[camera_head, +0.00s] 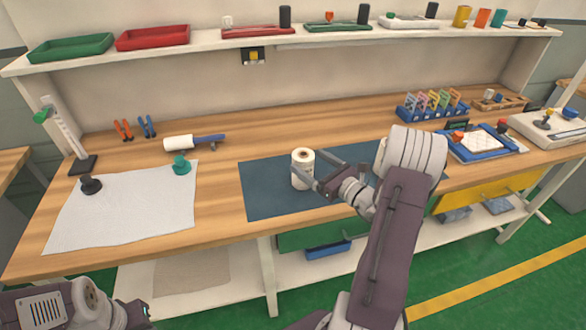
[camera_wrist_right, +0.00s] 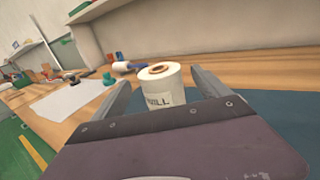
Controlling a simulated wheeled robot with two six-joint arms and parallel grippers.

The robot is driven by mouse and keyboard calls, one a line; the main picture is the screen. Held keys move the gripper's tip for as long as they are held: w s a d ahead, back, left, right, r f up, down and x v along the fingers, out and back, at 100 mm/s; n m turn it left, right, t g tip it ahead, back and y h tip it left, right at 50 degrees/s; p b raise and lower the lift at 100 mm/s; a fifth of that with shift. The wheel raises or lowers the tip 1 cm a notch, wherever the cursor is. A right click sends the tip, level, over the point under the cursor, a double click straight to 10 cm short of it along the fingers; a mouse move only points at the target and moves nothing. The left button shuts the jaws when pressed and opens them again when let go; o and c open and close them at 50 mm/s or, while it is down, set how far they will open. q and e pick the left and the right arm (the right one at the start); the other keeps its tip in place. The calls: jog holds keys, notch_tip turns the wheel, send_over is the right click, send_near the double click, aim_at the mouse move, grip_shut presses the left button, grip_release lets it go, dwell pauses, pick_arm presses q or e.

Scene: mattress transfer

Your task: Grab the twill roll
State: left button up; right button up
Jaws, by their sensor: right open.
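The twill roll (camera_head: 302,170) is a white upright roll with a brown core, standing on the dark blue mat (camera_head: 262,187). In the right wrist view the roll (camera_wrist_right: 160,88) shows a label partly reading "...WILL"; its lower part is hidden behind my gripper's body. My right gripper (camera_head: 318,170) is open, on the right side of the roll in the head view. In the wrist view its fingers (camera_wrist_right: 160,80) stand on either side of the roll, with a gap on each side. My left arm shows at the bottom left of the head view; its jaws cannot be made out.
A white cloth (camera_head: 130,215) with a dark knob (camera_head: 91,185) and a green one (camera_head: 181,166) lies on the left. A white roller with a blue handle (camera_head: 208,140) lies behind. A colourful rack (camera_head: 432,106) and blue tray (camera_head: 480,143) stand right. A shelf runs above.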

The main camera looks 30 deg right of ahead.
aim_at(301, 154)
jog(key=shift+w+r, duration=0.35)
jog(key=shift+w, duration=0.2)
jog(key=shift+r, duration=0.1)
jog(key=shift+w+a, duration=0.2)
jog(key=shift+w, duration=0.05)
jog(key=x, duration=0.4)
jog(key=shift+w+f+p, duration=0.35)
jog(key=shift+p, duration=0.05)
jog(key=shift+w+a, duration=0.1)
jog(key=shift+w, duration=0.2)
grip_shut()
pick_arm(q)
jog(key=shift+s+d+r, duration=0.25)
jog(key=shift+s+r, duration=0.3)
jog(key=shift+r, duration=0.15)
pick_arm(e)
jog(key=shift+r, duration=0.1)
